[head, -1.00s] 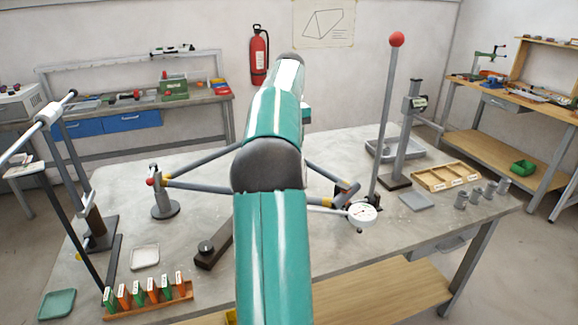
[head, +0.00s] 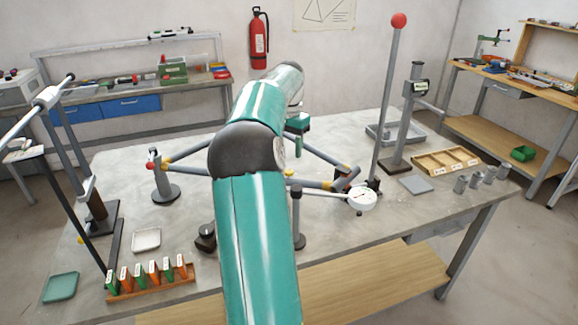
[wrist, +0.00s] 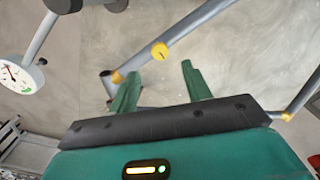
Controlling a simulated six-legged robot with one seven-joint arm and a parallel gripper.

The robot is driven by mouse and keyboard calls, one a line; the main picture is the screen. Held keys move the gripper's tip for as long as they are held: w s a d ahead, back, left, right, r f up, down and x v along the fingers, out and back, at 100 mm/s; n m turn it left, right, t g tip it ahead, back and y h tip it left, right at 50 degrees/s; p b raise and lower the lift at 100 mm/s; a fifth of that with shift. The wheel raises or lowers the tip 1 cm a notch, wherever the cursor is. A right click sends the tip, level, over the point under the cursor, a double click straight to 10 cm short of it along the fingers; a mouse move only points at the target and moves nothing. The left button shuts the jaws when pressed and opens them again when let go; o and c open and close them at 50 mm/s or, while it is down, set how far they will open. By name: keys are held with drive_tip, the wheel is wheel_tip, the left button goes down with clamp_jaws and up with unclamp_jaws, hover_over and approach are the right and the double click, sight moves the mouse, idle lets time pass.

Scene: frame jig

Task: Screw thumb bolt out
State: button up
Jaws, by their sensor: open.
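My gripper (wrist: 160,72) is open and empty in the wrist view, its two green fingers spread over the table. A round yellow piece (wrist: 159,50), possibly the thumb bolt, shows on a grey tube of the frame just beyond the fingertips, apart from them. In the head view the grey tube frame (head: 318,157) with yellow bands lies partly behind my arm, and a small yellow spot (head: 289,172) shows beside the arm.
A dial gauge (head: 361,199) and a tall red-topped rod (head: 388,110) stand right of the frame. A dark-topped post (head: 298,220) stands in front. A rack of labelled blocks (head: 150,283) is front left; a wooden tray (head: 445,162) is right. The table (head: 210,140) behind is fairly clear.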

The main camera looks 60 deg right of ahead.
wheel_tip(320, 180, down, 7)
idle(0.3)
drive_tip(key=shift+c, duration=0.2)
drive_tip(key=c, duration=1)
